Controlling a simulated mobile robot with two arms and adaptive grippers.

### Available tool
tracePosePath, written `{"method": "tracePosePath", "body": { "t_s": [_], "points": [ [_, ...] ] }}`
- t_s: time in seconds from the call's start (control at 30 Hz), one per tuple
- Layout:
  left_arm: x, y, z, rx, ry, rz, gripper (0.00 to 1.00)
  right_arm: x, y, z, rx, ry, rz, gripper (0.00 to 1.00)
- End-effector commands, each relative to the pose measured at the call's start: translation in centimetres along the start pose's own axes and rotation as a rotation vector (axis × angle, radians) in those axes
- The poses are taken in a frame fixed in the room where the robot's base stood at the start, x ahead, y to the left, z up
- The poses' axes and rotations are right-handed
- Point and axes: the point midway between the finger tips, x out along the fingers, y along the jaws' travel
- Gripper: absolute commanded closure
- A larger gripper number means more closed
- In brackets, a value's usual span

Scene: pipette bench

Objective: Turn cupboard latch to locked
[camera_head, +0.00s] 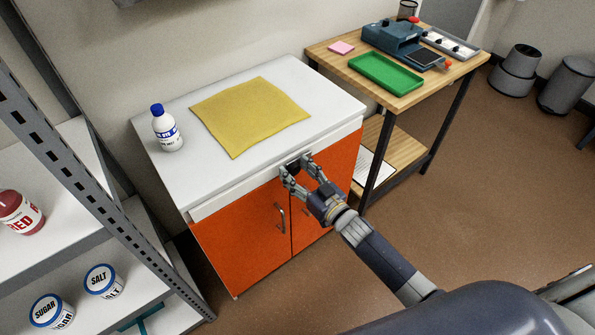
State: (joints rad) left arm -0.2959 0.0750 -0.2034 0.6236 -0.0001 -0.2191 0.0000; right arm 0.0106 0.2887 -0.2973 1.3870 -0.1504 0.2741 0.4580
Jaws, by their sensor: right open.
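The orange cupboard (240,250) with a white top stands in the middle of the head view, its two doors closed. A dark latch (292,166) sits at the top of the doors, near where they meet. My right gripper (296,168) is at the latch with its fingers spread, one on each side of it. I cannot tell whether the fingers touch it. The gripper partly hides the latch, so its turned position is unclear. A metal handle (281,217) shows on the left door. My left gripper is not in view.
A yellow cloth (250,115) and a white bottle with a blue cap (165,130) are on the cupboard top. A wooden table (335,57) with a green tray (386,73) stands at the right. A metal shelf (60,250) with jars stands at the left.

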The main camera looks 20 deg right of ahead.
Motion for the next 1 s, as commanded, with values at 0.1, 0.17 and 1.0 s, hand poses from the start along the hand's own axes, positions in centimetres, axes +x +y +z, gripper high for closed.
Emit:
{"method": "tracePosePath", "body": {
  "t_s": [0.1,0.17,1.0],
  "points": [
    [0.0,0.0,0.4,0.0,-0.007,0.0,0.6,0.0,0.0,0.0,0.0,0.0,0.0,0.66],
    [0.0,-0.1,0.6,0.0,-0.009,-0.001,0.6,0.0,0.0,0.0,0.0,0.0,0.0,0.8],
    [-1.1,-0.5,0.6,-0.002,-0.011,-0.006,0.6,0.0,0.2,-0.1,0.308,0.0,0.0,1.0]
  ]
}}
